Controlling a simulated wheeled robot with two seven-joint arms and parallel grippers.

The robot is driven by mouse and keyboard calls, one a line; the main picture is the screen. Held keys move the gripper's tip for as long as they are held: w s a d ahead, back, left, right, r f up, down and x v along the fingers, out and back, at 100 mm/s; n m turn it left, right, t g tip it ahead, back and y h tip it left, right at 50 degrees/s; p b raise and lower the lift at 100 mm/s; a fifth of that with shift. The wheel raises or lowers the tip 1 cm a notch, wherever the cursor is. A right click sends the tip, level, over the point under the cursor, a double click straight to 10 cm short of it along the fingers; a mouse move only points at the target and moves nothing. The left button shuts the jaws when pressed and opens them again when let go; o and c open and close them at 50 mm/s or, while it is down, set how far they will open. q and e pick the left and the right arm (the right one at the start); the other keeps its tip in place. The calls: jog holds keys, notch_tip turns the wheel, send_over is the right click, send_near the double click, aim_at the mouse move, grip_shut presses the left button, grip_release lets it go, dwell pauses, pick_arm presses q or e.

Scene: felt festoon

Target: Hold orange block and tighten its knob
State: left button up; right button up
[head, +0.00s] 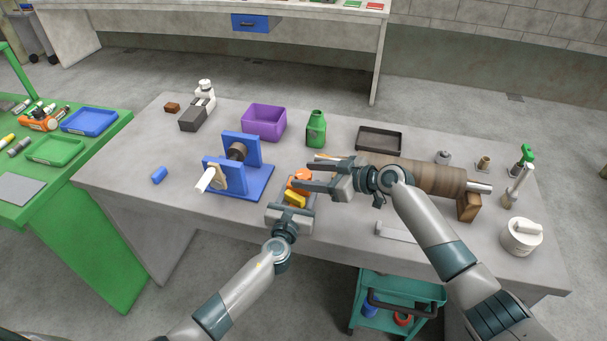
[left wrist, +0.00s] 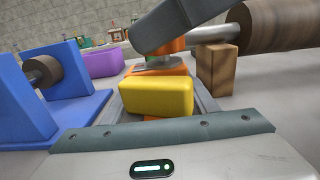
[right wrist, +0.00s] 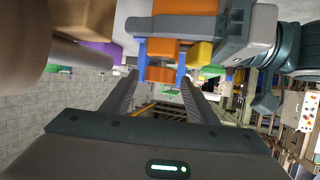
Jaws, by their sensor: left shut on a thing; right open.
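The orange block (left wrist: 142,70) has an orange knob (head: 303,173) on top, with a grey collar under the knob. A yellow block (left wrist: 157,97) lies between the left fingers, nearer the palm. My left gripper (head: 297,190) is shut on the orange block from the front, low over the table. My right gripper (head: 311,172) comes in from the right, open, its fingers level. In the right wrist view the knob (right wrist: 160,74) shows between its two fingertips; I cannot tell if they touch it. A right finger hides part of the knob in the left wrist view.
A blue stand (head: 257,184) with a roller is at left, and a brown roll (head: 425,177) on wooden supports at right. A purple bin (head: 264,122), green bottle (head: 316,130) and dark tray (head: 379,140) stand behind. The table's front left is mostly clear.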

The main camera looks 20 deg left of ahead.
jog(key=shift+x, duration=1.05)
jog(key=shift+c, duration=0.3)
jog(key=c, duration=1)
